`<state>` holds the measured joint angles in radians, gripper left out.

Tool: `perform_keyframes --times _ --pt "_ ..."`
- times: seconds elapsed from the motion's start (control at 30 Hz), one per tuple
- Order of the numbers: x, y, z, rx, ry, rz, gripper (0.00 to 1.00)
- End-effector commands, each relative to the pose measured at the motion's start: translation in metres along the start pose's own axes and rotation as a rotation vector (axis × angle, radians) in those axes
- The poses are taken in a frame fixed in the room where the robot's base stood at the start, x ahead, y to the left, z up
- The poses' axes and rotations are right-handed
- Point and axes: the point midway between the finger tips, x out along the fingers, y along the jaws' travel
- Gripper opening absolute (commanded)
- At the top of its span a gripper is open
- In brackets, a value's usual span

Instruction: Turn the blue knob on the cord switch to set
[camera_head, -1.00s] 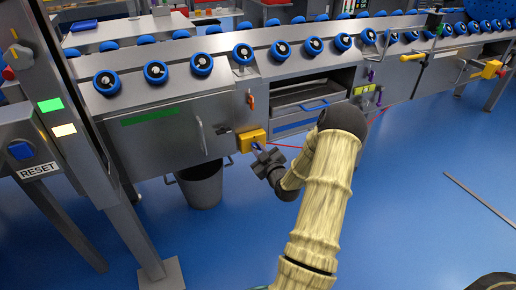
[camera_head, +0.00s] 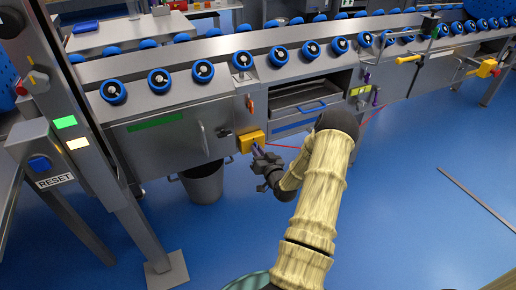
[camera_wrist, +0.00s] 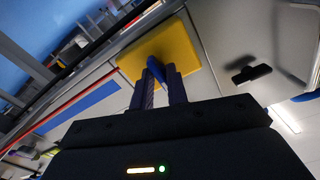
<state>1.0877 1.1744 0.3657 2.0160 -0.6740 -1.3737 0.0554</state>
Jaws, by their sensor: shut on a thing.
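The cord switch is a yellow box (camera_head: 250,141) on the front of the grey machine, with a red cord running off to its right. It also shows in the wrist view (camera_wrist: 180,48), right in front of the fingers. Its blue knob (camera_wrist: 154,64) shows between and just beyond my fingertips. My gripper (camera_wrist: 160,78) is shut on the blue knob, its two dark fingers on either side of it. In the head view my gripper (camera_head: 260,154) reaches the box from below right and hides the knob. The set marking cannot be read.
A grey bin (camera_head: 203,183) stands on the floor below and left of the switch. A cabinet door with a handle (camera_head: 203,138) is left of it, and an open bay with a drawer (camera_head: 304,104) is right. The blue floor (camera_head: 420,200) at right is mostly clear.

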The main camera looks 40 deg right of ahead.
Motion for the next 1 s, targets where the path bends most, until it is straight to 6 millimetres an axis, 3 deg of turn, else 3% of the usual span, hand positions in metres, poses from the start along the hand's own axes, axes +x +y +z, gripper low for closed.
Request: perform_keyframes --times 0.63,0.67,0.73,1.0 --pt "-0.0016 0.0011 0.0028 0.083 -0.006 0.003 0.00" --pt "-0.0016 0.0012 0.0027 0.082 -0.006 0.003 0.21" --pt "-0.0014 0.0011 0.0023 0.081 -0.005 0.003 0.35" --pt "-0.0005 0.0001 0.0009 0.079 -0.002 0.000 0.38"
